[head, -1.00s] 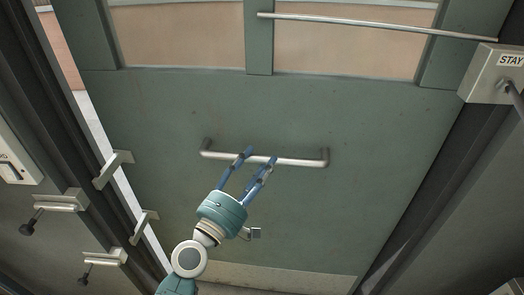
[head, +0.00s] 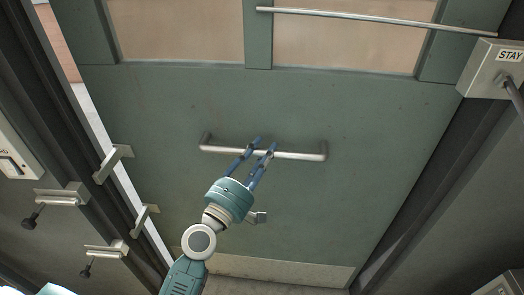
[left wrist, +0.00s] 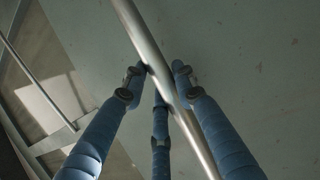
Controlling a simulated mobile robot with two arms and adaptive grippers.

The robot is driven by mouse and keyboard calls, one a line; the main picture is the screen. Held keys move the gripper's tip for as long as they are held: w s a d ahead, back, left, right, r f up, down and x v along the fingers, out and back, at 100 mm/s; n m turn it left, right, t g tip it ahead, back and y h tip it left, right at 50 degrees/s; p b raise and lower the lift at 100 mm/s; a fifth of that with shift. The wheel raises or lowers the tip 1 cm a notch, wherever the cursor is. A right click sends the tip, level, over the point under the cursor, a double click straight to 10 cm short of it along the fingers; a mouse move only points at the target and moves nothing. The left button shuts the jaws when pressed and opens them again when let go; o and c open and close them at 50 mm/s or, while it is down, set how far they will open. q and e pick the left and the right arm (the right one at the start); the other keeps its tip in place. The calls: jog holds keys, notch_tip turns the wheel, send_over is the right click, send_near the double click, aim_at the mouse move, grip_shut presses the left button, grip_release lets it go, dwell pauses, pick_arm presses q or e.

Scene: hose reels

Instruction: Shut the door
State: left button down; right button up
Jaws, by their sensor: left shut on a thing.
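The green door (head: 350,115) fills most of the head view and has glazed panels in its upper part. A gap along its left edge shows brightness beyond, so it stands slightly open. A metal bar handle (head: 304,155) runs across its middle; it crosses the left wrist view (left wrist: 145,40) slantwise. My left gripper (head: 262,146) is shut on the handle, with blue fingers on both sides of it in the left wrist view (left wrist: 162,75). My right gripper is not in view.
Metal latch brackets (head: 113,163) stick out along the left frame beside the gap. A grey box marked STAY (head: 492,68) sits at the right, joined to a long rod (head: 380,20) across the door.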

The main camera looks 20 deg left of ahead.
pick_arm(q)
jog(key=s+d, duration=0.1)
jog(key=s+y, duration=0.1)
jog(key=s, duration=0.1)
jog(key=s+d+n+y, duration=0.1)
jog(key=shift+s+d+f, duration=0.3)
jog(key=shift+s, duration=0.1)
jog(key=c, duration=1.7)
grip_release()
jog(key=o, duration=0.3)
jog(key=shift+s, duration=0.1)
jog(key=shift+o, duration=0.2)
jog(key=shift+r, duration=0.2)
jog(key=shift+s+a, duration=0.1)
